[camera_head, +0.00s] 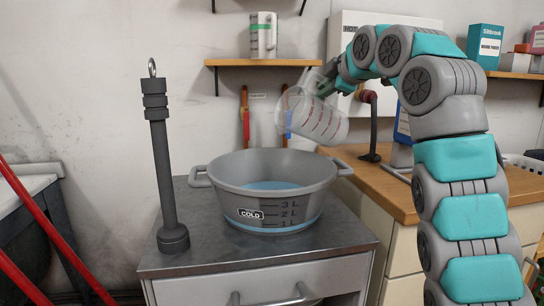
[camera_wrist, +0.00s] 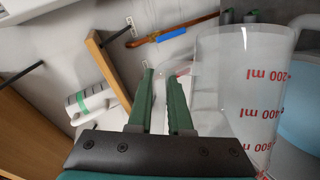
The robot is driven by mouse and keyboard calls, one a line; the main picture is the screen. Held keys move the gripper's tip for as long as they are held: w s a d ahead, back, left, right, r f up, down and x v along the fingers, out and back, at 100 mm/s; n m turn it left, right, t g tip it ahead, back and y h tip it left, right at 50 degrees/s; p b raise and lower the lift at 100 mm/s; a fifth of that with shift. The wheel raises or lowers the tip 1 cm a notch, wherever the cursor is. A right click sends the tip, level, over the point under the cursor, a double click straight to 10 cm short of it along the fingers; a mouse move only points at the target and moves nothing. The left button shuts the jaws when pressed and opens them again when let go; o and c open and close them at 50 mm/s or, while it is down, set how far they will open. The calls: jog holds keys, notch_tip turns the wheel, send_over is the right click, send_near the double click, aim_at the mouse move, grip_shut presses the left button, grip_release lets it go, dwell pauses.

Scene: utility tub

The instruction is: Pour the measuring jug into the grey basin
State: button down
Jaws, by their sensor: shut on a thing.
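The clear measuring jug (camera_head: 325,122), with red markings, is tipped well over on its side above the grey basin's back right rim. It also shows at the right of the wrist view (camera_wrist: 245,90). My gripper (camera_head: 322,82) is shut on the jug's handle; its green fingers show in the wrist view (camera_wrist: 162,95). I see no clear liquid level in the jug and no stream from it. The grey basin (camera_head: 235,182) stands upright on the metal-topped cabinet, with blue liquid inside, a COLD label and litre marks.
A grey post with a ring (camera_head: 164,170) stands left of the basin. A wall shelf (camera_head: 235,62) holds a striped mug (camera_head: 263,38).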

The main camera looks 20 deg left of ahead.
jog(key=shift+r, duration=0.2)
jog(key=shift+w+d+f+m+g+p, duration=0.35)
jog(key=shift+w+d+m+g+p, duration=0.1)
jog(key=shift+m, duration=0.45)
jog(key=shift+w+r+m+y+p, duration=0.15)
jog(key=shift+r+m+y+p, duration=0.15)
jog(key=shift+r+m+p, duration=0.25)
jog(key=w+d+f+m+g+y+b, duration=0.1)
jog(key=w+d+f+m+g+y, duration=0.1)
jog(key=w+f+m, duration=0.4)
jog(key=shift+d+f+m, duration=0.7)
jog(key=shift+f+m, duration=0.25)
jog(key=shift+f, duration=0.15)
jog(key=shift+w, duration=0.1)
